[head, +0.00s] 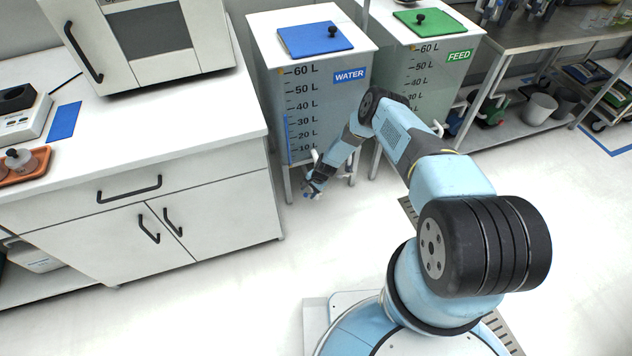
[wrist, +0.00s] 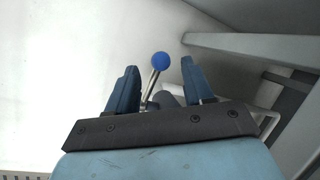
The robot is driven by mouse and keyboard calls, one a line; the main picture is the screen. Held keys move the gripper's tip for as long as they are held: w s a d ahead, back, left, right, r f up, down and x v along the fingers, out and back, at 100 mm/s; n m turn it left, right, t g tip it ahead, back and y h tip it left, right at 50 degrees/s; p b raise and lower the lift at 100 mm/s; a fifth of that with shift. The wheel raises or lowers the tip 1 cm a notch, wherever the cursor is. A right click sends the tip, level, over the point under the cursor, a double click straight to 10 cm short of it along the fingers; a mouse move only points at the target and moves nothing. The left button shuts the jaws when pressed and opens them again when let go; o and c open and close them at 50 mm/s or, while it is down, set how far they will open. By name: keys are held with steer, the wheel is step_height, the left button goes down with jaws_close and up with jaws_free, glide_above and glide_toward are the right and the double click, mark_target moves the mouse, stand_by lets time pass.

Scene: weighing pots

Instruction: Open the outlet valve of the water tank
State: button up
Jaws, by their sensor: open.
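The water tank (head: 330,95) stands at the middle back in the head view, with a blue lid, a litre scale and a blue WATER label. My gripper (head: 312,192) is low at the front of this tank, by its outlet. In the wrist view my gripper (wrist: 158,88) is open, one finger on each side. The valve lever, a metal rod with a blue ball knob (wrist: 161,59), shows between and just beyond the fingertips. I cannot tell whether a finger touches it. The valve body and pipe are mostly hidden behind the gripper.
The feed tank (head: 425,70) with a green lid stands right of the water tank. A white cabinet (head: 190,215) with drawers is on the left, close to the tank. A metal bench (head: 560,45) is at the back right. The floor in front is clear.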

steer(key=v, duration=1.1)
steer(key=shift+d+r, duration=0.25)
steer(key=shift+r, duration=0.05)
steer(key=shift+c, duration=0.3)
steer(key=shift+a+h, duration=2.3)
steer(key=shift+a, duration=1)
steer(key=shift+n+g, duration=0.3)
steer(key=shift+w+d+f, duration=0.1)
steer(key=shift+w+f, duration=0.05)
steer(key=shift+f, duration=3.05)
steer(key=shift+w+f, duration=0.2)
steer(key=shift+f, duration=3)
steer(key=shift+w, duration=0.1)
jaws_close()
steer(key=shift+r, duration=0.1)
